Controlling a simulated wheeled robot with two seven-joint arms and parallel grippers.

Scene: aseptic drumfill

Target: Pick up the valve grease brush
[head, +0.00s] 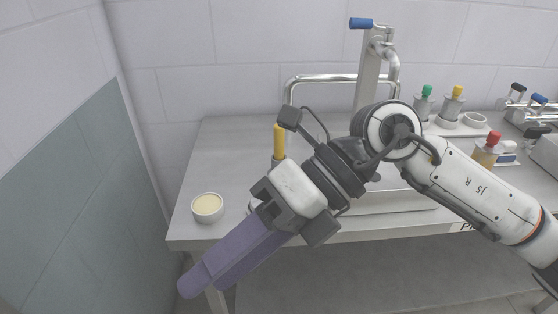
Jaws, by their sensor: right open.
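An upright yellow handle (279,141), which looks like the valve grease brush, stands on the steel table behind my right gripper. Its lower end is hidden behind the gripper body, so I cannot tell what holds it up. My right gripper (205,280) has long purple fingers pointing down and left, past the table's front edge. It is open, and nothing shows between the fingers. It is apart from the handle. A small white cup of pale yellow grease (207,206) sits on the table's left front part. My left gripper is not in view.
The steel table (228,142) has clear room at its back left. A metal tap (377,62) with a blue lever and pipe stands at the back. Bottles with green (426,91), yellow (457,91) and red (493,139) caps stand at the right. A wall closes the left side.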

